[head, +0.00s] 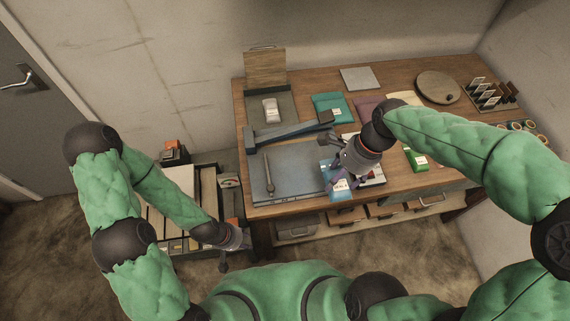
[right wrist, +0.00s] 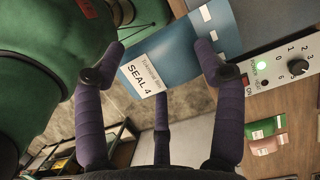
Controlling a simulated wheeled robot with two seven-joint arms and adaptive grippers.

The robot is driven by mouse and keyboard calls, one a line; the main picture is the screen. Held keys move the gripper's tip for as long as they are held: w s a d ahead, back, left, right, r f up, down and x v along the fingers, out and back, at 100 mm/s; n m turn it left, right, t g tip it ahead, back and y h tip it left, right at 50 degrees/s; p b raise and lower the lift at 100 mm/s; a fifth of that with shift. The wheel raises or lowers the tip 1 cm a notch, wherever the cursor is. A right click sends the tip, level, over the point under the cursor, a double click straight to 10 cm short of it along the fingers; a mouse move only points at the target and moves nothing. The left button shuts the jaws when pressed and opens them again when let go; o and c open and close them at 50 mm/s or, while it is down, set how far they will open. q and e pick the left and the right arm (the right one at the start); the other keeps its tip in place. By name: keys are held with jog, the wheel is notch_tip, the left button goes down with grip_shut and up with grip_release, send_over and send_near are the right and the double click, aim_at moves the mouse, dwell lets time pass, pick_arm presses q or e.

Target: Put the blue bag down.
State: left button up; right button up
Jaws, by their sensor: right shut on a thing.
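The blue bag (head: 342,190) has a white label reading SEAL 4 and shows near the table's front edge in the head view. My right gripper (head: 343,172) is shut on the blue bag. In the right wrist view, the purple fingers of my right gripper (right wrist: 163,68) reach around the blue bag (right wrist: 188,58), which hangs tilted between them. I cannot tell whether the bag touches the table. My left gripper (head: 234,252) is empty, with its fingers apart, beside the low unit left of the table.
A panel with a dial and a lit green lamp (right wrist: 278,72) is close to the bag. A grey-blue board (head: 292,180) with a dark rod lies left of it. Teal (head: 328,107) and green (head: 417,160) packets lie on the wooden table. A round board (head: 438,87) is farther back.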

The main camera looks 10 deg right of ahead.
jog(key=w+a+f, duration=0.2)
jog(key=w+f, duration=0.1)
jog(key=w+a+f+b, duration=0.1)
jog(key=w+a+f, duration=0.1)
jog(key=w+f, duration=0.1)
jog(key=w+a+f+b, duration=0.1)
jog(key=w+a+f, duration=0.1)
jog(key=w, duration=0.3)
jog(key=shift+a+f, duration=0.25)
jog(key=shift+f, duration=0.25)
jog(key=shift+w+f+b, duration=0.2)
jog(key=shift+f+b, duration=0.05)
jog(key=shift+b, duration=0.05)
jog(key=shift+d+b+x, duration=0.15)
jog(key=shift+b+x, duration=0.05)
jog(key=shift+x, duration=0.65)
jog(key=shift+d+b+x, duration=0.15)
jog(key=shift+d+x, duration=0.05)
jog(key=shift+x, duration=0.6)
jog(key=shift+w+f, duration=0.2)
jog(key=shift+f, duration=0.2)
jog(key=o, duration=1.2)
jog(key=shift+c, duration=0.2)
